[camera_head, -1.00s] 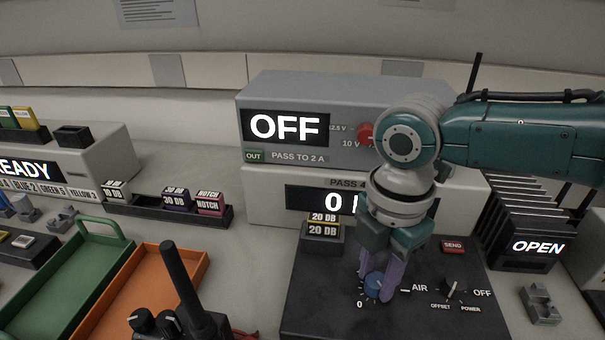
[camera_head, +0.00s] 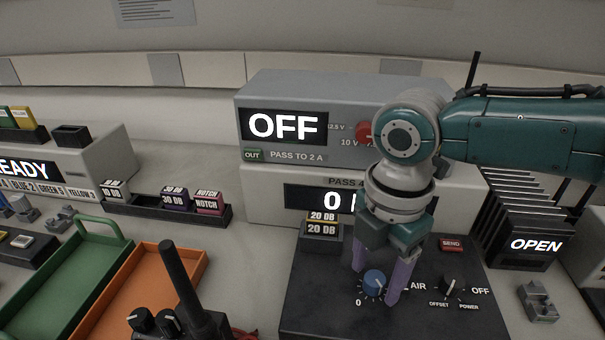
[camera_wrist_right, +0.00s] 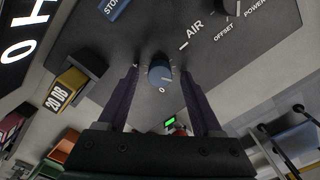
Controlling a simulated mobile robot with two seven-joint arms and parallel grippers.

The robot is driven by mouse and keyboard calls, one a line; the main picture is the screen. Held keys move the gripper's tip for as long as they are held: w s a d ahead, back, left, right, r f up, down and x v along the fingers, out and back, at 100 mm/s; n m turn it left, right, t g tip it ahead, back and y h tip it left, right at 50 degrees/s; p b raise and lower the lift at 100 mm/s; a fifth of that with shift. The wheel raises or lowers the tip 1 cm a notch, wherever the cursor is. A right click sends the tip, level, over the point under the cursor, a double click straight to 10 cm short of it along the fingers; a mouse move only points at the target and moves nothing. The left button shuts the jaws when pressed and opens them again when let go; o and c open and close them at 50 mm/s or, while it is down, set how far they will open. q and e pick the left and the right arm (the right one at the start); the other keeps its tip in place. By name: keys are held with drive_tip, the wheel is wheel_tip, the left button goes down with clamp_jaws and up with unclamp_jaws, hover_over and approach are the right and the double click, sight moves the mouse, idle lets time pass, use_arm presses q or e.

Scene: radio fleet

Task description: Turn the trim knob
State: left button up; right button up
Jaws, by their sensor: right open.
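The trim knob looks to be the blue knob (camera_head: 375,283) on the dark panel (camera_head: 310,290), with a 0 mark at its lower left and AIR to its right. It also shows in the right wrist view (camera_wrist_right: 160,72), between the fingers. My right gripper (camera_head: 376,285) points down with its purple fingers apart on either side of the knob. Gaps show between the fingers and the knob. My left gripper is not in view.
A black OFFSET/POWER knob (camera_head: 449,286) and a red SEND button (camera_head: 451,244) are on the same panel. A yellow 20 DB block (camera_head: 322,229) stands behind left. A dark radio with an antenna (camera_head: 180,290) stands at front left, near an orange tray (camera_head: 103,318).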

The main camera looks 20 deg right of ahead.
sight(374, 278)
wheel_tip(374, 278, up, 10)
drive_tip(key=p, duration=0.2)
drive_tip(key=shift+f, duration=0.2)
